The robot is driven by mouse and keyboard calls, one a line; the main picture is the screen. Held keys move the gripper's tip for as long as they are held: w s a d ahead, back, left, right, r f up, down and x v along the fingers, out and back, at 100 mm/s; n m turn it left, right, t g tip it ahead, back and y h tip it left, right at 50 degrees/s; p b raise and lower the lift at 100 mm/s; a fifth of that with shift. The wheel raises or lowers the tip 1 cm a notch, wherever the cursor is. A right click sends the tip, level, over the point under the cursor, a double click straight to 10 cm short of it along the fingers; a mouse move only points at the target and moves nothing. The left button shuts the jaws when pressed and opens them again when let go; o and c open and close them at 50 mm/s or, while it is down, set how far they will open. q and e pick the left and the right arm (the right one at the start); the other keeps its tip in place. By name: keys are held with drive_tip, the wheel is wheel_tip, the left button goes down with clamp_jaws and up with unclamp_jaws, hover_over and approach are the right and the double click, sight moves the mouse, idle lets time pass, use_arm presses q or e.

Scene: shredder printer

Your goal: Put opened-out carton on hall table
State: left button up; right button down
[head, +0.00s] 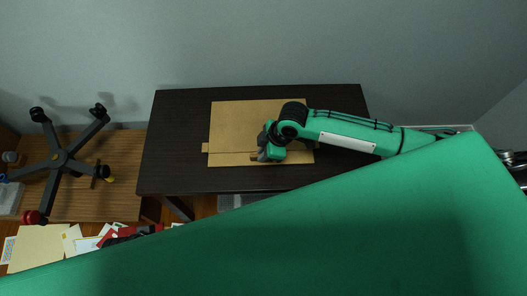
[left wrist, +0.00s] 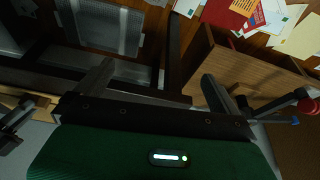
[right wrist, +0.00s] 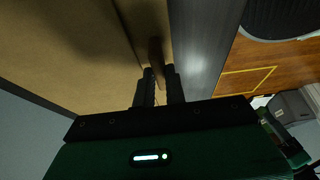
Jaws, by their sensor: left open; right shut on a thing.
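The opened-out carton (head: 238,125) is a flat tan sheet with small side tabs. It lies on the dark hall table (head: 175,130), within the tabletop's edges. My right gripper (head: 258,156) is at the carton's near edge, shut on it; in the right wrist view the fingers (right wrist: 159,80) close on a part of the carton (right wrist: 80,50), which fills the upper left. My arm hides part of the carton's right side. My left gripper (left wrist: 155,85) is open and empty, above the floor in the left wrist view; the head view does not show it.
An office chair base (head: 62,160) with several legs stands left of the table, by a wooden surface. Scattered papers and envelopes (head: 80,240) lie at the lower left. A wall runs behind the table. The table's left end is bare.

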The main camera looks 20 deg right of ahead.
drive_tip(key=c, duration=1.5)
unclamp_jaws()
use_arm(q)
drive_tip(key=shift+f, duration=0.15)
use_arm(e)
drive_tip(key=shift+o, duration=0.2)
drive_tip(key=shift+d+r, duration=0.1)
drive_tip(key=shift+r, duration=0.15)
use_arm(q)
drive_tip(key=shift+g, duration=0.3)
drive_tip(key=x, duration=0.1)
drive_tip(key=p+x, duration=0.2)
drive_tip(key=x, duration=0.1)
drive_tip(key=shift+s+f, duration=0.1)
drive_tip(key=shift+s, duration=0.2)
use_arm(e)
drive_tip(key=v, duration=1.1)
drive_tip(key=shift+r, duration=0.3)
